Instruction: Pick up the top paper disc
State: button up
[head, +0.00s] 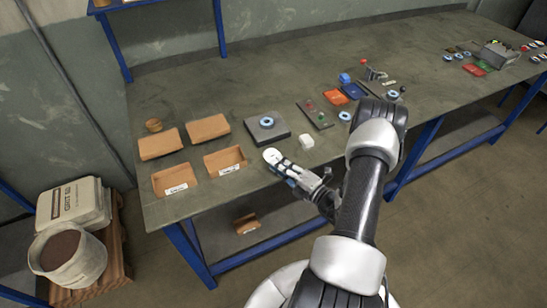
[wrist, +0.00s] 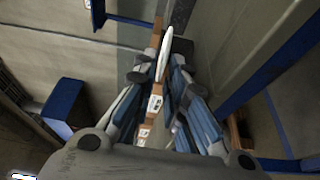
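A white, round paper disc (head: 272,155) is at the tip of my gripper (head: 281,163) in the head view, by the front edge of the workbench. In the wrist view the disc (wrist: 165,52) shows edge-on as a thin white sliver between the fingertips of my gripper (wrist: 159,72). The gripper appears shut on it, one finger on each flat side, though the exact contact is hard to see. No stack shows beneath the disc. The fingers and my arm hide part of that area.
Several brown trays (head: 175,180) stand on the workbench (head: 265,85) to the left of the gripper. The bench's back middle is clear.

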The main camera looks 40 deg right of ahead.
grip_shut()
